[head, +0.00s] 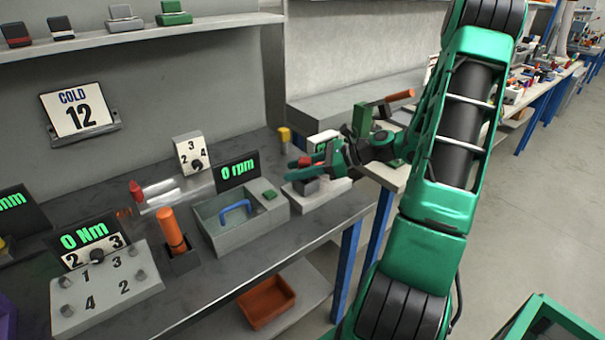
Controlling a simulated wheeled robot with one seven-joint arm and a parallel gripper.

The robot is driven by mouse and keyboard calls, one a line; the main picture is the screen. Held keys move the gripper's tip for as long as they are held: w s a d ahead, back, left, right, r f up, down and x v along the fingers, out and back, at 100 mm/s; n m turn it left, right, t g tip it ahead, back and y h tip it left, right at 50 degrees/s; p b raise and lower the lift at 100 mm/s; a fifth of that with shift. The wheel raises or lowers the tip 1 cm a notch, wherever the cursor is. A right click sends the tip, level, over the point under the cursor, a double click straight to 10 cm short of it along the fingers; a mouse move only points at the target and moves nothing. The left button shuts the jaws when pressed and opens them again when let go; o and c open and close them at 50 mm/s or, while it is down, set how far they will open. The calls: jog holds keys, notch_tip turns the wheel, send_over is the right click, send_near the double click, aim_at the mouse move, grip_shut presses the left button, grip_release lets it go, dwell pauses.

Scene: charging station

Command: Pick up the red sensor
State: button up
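A small red-topped block (305,161) shows at my gripper (310,168), above a pale base (319,192) near the bench's right end. It may be the red sensor. The green fingers partly hide it, and I cannot tell whether they touch it or stand around it. The finger gap is too small to read. Another red-topped dark block (16,33) sits on the upper shelf at the far left, well away from my gripper.
Left of my gripper stand a grey box with a blue handle (236,210), a "0 rpm" display (237,171) and an orange-handled tool (173,231). A numbered panel (104,285) is at lower left. An orange bin (266,302) lies below.

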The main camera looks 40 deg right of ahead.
jog(key=shift+w+a+f, duration=0.25)
jog(key=shift+w+a, duration=0.2)
jog(key=shift+a, duration=0.05)
jog(key=shift+c, duration=0.7)
jog(key=c, duration=0.8)
jog(key=shift+r, duration=0.15)
